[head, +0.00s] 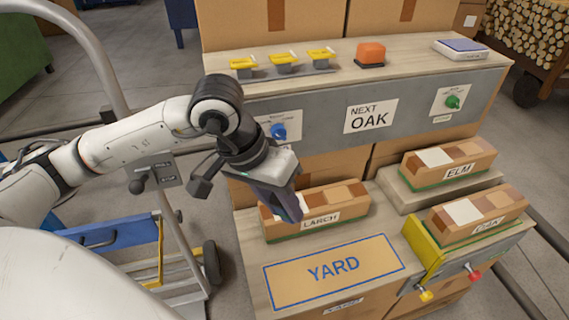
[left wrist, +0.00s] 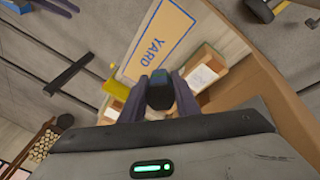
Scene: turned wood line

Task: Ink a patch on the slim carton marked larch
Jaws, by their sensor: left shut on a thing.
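The slim carton marked larch (head: 345,205) lies on the wooden bench, with its LARCH label facing front and brown and tan patches on top. My left gripper (head: 290,205) points down over its left part and hides some of its top. I cannot tell whether it touches the carton. In the left wrist view my left gripper (left wrist: 161,95) is shut on a dark block-like tool (left wrist: 160,90) with a teal end. The tool is mostly hidden in the head view. My right gripper is not in view.
Cartons marked elm (head: 450,160) and oak (head: 478,215) stand at right, each with a white patch on top. A YARD panel (head: 290,290) lies in front. The shelf above holds yellow-topped pieces (head: 283,59), an orange block (head: 371,52) and a blue-topped pad (head: 461,48). A sign reads NEXT OAK (head: 371,116).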

